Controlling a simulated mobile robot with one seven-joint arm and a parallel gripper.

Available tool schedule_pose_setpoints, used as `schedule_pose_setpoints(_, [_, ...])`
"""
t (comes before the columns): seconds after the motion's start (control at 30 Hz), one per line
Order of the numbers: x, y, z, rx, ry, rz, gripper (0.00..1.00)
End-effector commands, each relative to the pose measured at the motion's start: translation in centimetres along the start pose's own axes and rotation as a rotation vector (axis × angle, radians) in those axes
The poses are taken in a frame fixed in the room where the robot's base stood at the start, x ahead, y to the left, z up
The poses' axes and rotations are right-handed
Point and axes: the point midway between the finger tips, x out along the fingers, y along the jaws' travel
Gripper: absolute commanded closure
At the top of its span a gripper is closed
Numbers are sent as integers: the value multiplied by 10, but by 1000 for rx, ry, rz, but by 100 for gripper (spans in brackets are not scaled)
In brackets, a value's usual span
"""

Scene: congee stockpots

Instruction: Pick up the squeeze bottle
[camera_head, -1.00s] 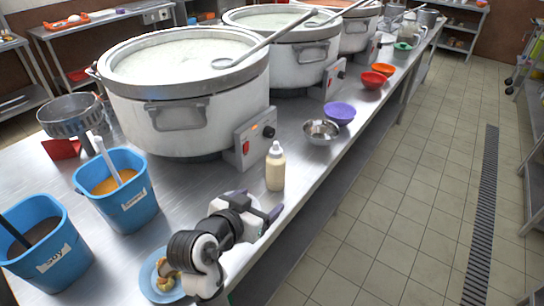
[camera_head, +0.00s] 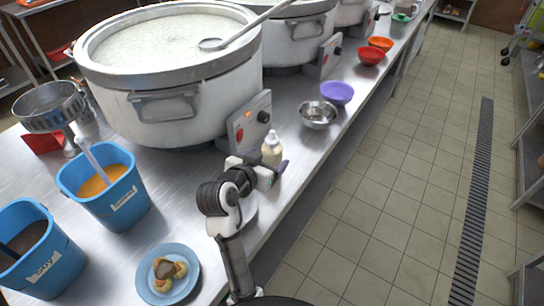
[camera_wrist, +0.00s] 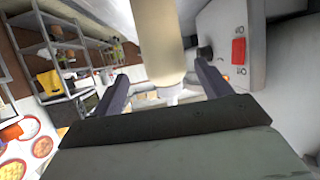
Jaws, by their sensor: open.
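The squeeze bottle (camera_head: 271,153) is cream-coloured with a pale cap and nozzle. It stands upright on the steel counter near its front edge, beside the control box of the nearest stockpot. My gripper (camera_head: 262,171) is at the bottle and hides its lower part in the head view. In the wrist view the bottle (camera_wrist: 157,42) appears upside down, between the two dark fingers of my open gripper (camera_wrist: 160,82). I see a gap on each side; the fingers do not appear to press on it.
The stockpot's control box (camera_head: 249,122) is close behind the bottle. A steel bowl (camera_head: 318,114) and a purple bowl (camera_head: 337,93) stand farther along the counter. A blue plate of food (camera_head: 168,272) and two blue tubs (camera_head: 108,188) are at the left. Open floor lies right.

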Motion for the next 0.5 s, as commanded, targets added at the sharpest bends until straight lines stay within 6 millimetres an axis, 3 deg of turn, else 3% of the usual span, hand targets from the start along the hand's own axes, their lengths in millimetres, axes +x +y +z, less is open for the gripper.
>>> schedule_pose_setpoints(0.5, [54,-6,1,0,0,0,23])
